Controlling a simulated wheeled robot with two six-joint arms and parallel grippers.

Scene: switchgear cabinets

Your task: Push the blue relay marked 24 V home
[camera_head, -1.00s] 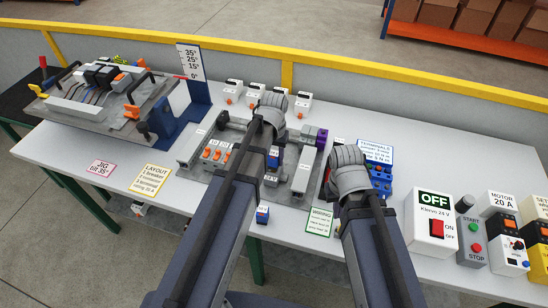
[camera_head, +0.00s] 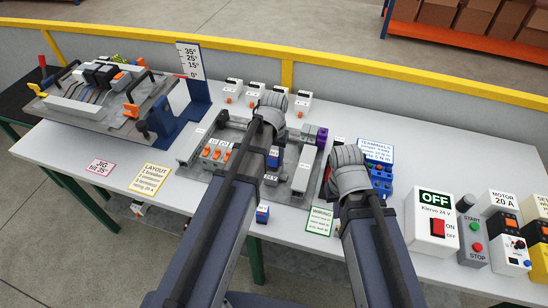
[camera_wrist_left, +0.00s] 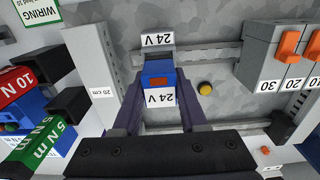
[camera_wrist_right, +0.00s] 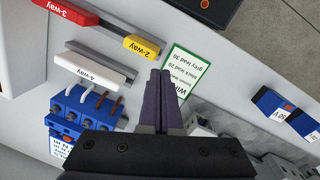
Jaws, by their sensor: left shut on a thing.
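The blue relay (camera_wrist_left: 158,72) carries a white 24 V label and an orange patch. In the left wrist view it sits between the two fingers of my left gripper (camera_wrist_left: 159,88), which is shut on it. It is at a dark socket (camera_wrist_left: 158,52) that has its own 24 V label on the panel. How deep the relay sits cannot be told. In the head view the relay (camera_head: 273,156) shows beside my left arm. My right gripper (camera_wrist_right: 158,92) is shut and empty, its fingers together above the table near the green-framed wiring card (camera_wrist_right: 186,75).
Breakers with orange levers (camera_wrist_left: 290,45) stand on the panel beside the relay. A yellow button (camera_wrist_left: 204,88) is close to it. Another blue relay (camera_head: 262,213) is at the table's front. The OFF box (camera_head: 431,220) stands at right.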

